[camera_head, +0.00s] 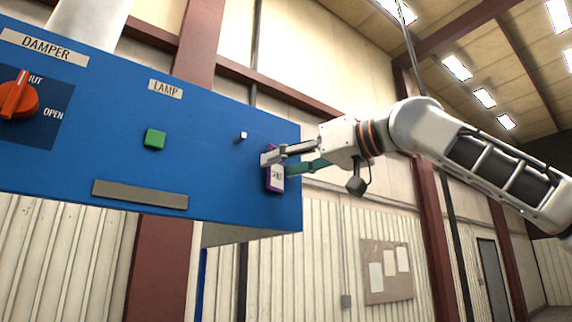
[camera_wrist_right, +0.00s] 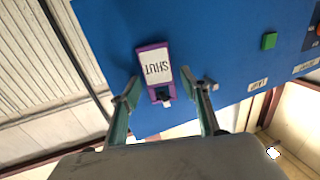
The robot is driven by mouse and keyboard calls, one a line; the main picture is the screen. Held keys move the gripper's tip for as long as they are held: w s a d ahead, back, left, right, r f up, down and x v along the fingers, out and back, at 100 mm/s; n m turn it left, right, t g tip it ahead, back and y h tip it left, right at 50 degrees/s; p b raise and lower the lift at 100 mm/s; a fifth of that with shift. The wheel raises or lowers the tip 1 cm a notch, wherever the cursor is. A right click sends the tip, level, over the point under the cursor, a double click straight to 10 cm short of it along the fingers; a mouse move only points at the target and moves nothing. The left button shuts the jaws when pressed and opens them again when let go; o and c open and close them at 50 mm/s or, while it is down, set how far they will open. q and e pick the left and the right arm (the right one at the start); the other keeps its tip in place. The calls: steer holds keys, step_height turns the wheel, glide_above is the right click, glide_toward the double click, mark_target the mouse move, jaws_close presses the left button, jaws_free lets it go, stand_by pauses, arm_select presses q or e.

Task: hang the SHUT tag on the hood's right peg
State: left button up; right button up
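The SHUT tag (camera_head: 276,181) is purple with a white label. It lies against the blue hood (camera_head: 215,172) near its right edge. In the wrist view the tag (camera_wrist_right: 152,66) appears inverted, and the right peg's pale end (camera_wrist_right: 165,99) shows at its hole, so it appears to hang there. My right gripper (camera_head: 275,161) is at the tag. In the wrist view its fingers (camera_wrist_right: 168,88) stand apart on either side of the tag's hole end, with gaps visible. The other peg (camera_head: 241,137), left of the tag, is bare. My left gripper is out of view.
The hood's face also carries a green lamp button (camera_head: 155,139), a grey strip (camera_head: 140,194) and a red damper knob (camera_head: 18,98). A noticeboard (camera_head: 387,271) hangs on the wall behind. Open room lies right of the hood.

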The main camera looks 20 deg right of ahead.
steer(key=v, duration=1.2)
stand_by(0.4)
